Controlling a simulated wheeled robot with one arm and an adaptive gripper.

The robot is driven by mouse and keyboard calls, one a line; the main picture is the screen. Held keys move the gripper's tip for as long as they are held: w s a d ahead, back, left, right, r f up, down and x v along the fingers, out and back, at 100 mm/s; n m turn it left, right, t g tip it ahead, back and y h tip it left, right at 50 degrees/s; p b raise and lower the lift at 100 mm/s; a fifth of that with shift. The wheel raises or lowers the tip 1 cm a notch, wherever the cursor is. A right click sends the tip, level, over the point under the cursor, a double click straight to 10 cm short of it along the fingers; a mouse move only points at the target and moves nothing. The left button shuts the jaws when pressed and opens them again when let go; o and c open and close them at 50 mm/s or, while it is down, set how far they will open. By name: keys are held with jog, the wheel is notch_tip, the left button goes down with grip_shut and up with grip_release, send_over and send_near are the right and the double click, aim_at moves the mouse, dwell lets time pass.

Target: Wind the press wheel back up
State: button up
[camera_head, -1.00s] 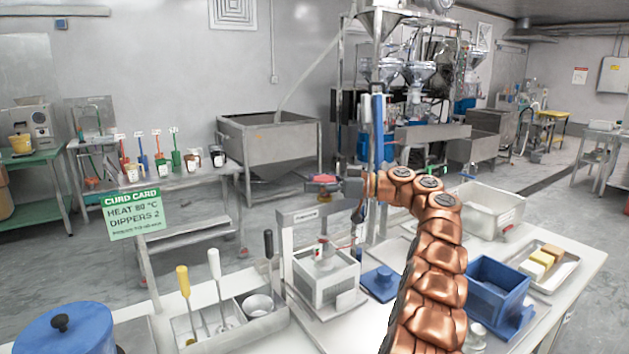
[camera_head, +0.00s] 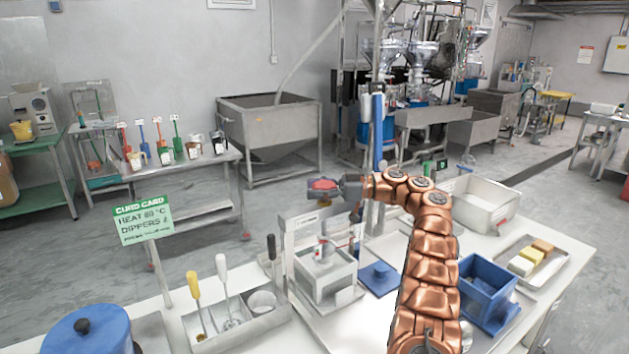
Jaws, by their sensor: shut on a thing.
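The press (camera_head: 293,240) is a pale frame standing on the white table. Its red-topped wheel (camera_head: 323,186) sits at the top of the frame. My gripper (camera_head: 338,188) reaches in from the right at the end of my copper arm and is shut on the wheel. The jaws hide part of the wheel's right side. Below, a white perforated box mould (camera_head: 327,276) stands inside the press frame. A pale part with a red mark (camera_head: 324,249) is at the top of the mould; whether it touches cannot be told.
A blue lid-like block (camera_head: 379,276) lies right of the press. A blue box (camera_head: 487,287) and a tray of blocks (camera_head: 554,262) stand further right. A utensil tray (camera_head: 236,322) and blue pot (camera_head: 88,332) are left. A curd card (camera_head: 143,220) stands at the back left.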

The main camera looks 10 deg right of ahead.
jog(key=shift+d+r+p, duration=0.15)
jog(key=shift+p, duration=0.4)
dwell(0.4)
jog(key=o, duration=0.9)
jog(key=shift+s, duration=0.1)
jog(key=shift+o, duration=0.4)
jog(key=shift+n, duration=0.3)
jog(key=b, duration=0.2)
jog(key=shift+f+b, duration=0.35)
jog(key=shift+b, duration=0.05)
jog(key=m+t+b, duration=0.1)
jog(key=b, duration=0.2)
jog(key=m+t+b, duration=0.1)
jog(key=t+b, duration=0.1)
jog(key=b, duration=0.2)
jog(key=shift+w+h, duration=0.25)
jog(key=shift+h, duration=0.05)
jog(key=shift+m+t+b, duration=0.4)
jog(key=shift+t+b, duration=0.1)
jog(key=shift+b, duration=0.55)
jog(key=m+t+b, duration=0.1)
jog(key=b, duration=0.1)
jog(key=shift+w+h+b, duration=0.1)
jog(key=shift+h+b, duration=0.3)
